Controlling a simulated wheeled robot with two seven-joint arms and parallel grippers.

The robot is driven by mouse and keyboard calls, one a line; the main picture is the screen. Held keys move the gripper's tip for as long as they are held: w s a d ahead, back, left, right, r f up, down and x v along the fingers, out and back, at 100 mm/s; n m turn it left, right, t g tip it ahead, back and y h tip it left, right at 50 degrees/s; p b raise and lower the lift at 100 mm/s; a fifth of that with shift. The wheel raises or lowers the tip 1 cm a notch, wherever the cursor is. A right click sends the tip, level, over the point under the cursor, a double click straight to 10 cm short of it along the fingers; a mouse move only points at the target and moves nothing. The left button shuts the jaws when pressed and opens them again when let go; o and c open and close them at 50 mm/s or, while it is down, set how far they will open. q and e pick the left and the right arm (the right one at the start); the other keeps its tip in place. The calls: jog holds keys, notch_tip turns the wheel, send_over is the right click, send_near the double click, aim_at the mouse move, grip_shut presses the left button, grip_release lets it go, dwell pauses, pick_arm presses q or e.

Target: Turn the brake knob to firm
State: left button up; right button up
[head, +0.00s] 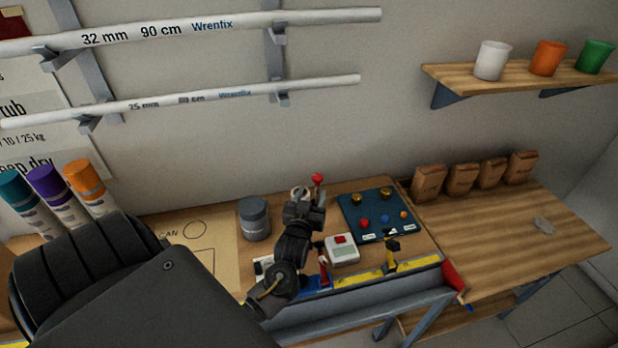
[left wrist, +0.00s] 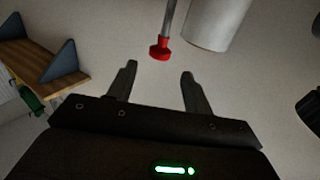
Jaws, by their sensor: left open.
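A small red knob (head: 317,179) shows just beyond the tip of my left gripper (head: 308,193) in the head view. In the left wrist view a red knob (left wrist: 160,50) sits at the end of a grey rod, just beyond the gap between the fingertips (left wrist: 160,70). The left fingers are apart, with nothing between them. I cannot tell whether this red knob is the brake knob, and I see no firm marking. What stands under it is hidden by my left arm. My right gripper is not in view.
A dark board (head: 351,222) with coloured knobs and brass fittings lies right of my gripper. A white box with a red top (head: 342,249) and a grey can (head: 255,219) stand nearby. Several brown bags (head: 461,180) line the right table, which is mostly clear.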

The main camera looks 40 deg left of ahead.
pick_arm(q)
jog(key=shift+v, duration=1.25)
jog(key=shift+o, duration=0.2)
jog(key=shift+r, duration=0.1)
